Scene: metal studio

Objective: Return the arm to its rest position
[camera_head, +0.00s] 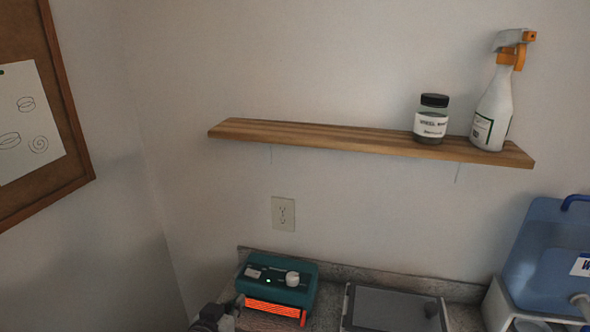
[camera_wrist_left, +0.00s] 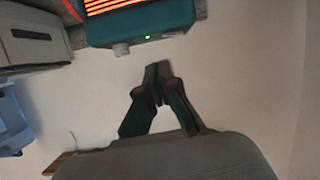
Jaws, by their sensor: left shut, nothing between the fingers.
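My left gripper (camera_head: 212,318) shows at the bottom edge of the head view, just left of the teal device with glowing orange bars (camera_head: 277,288). In the left wrist view my left gripper (camera_wrist_left: 158,88) has its fingers together with nothing between them. The teal device (camera_wrist_left: 150,24) is at the top of that view, beyond the fingertips and apart from them. Most of my left arm is out of the head view. My right gripper is in neither view.
A wooden shelf (camera_head: 300,134) on the wall holds a dark-lidded jar (camera_head: 432,120) and a spray bottle (camera_head: 493,112). A grey-lidded box (camera_head: 392,310) stands right of the teal device. A blue container (camera_head: 545,250) is farther right. A pinboard (camera_head: 70,120) hangs left.

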